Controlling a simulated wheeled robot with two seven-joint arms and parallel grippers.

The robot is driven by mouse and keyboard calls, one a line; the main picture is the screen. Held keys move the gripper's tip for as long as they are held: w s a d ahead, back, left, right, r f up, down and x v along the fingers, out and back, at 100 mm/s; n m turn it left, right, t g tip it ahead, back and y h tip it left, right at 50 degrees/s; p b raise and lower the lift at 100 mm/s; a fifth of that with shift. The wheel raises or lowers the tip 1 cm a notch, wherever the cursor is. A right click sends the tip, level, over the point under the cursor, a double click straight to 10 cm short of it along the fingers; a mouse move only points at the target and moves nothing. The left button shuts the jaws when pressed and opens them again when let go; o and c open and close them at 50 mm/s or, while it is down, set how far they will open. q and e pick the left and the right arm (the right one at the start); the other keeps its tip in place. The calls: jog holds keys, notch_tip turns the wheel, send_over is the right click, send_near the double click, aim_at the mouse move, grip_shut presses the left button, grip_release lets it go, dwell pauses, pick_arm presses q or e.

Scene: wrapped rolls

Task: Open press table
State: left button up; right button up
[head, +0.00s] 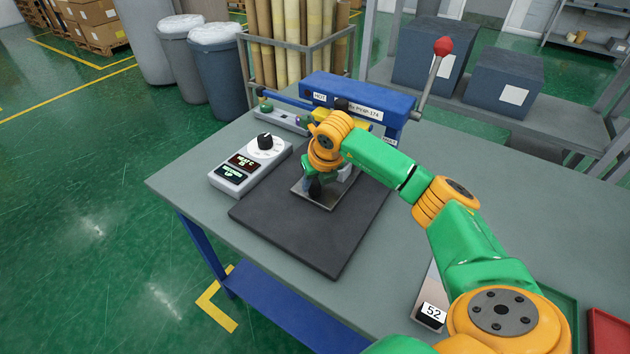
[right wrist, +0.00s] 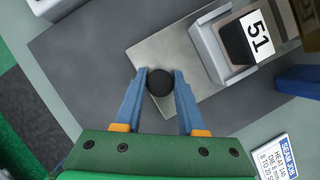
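The heat press (head: 355,97) is blue, with a long lever ending in a red knob (head: 443,46), and stands on the grey bench. Its table is a bare metal plate (head: 325,199) sticking out over a dark mat (head: 290,230); it also shows in the right wrist view (right wrist: 150,50). A round black knob (right wrist: 159,82) sits on this plate. My right gripper (right wrist: 161,76) has its two blue fingers on either side of the knob, apparently touching it. In the head view my right gripper (head: 315,178) is partly hidden by its own wrist. My left gripper is out of view.
A control box (head: 250,165) with a dial stands left of the press. A block labelled 51 (right wrist: 245,42) sits beside the plate's knob. A piece labelled 52 (head: 431,314) lies at the bench's front. Wrapped rolls (head: 300,40) stand behind.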

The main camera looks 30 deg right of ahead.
grip_shut()
dwell(1.1)
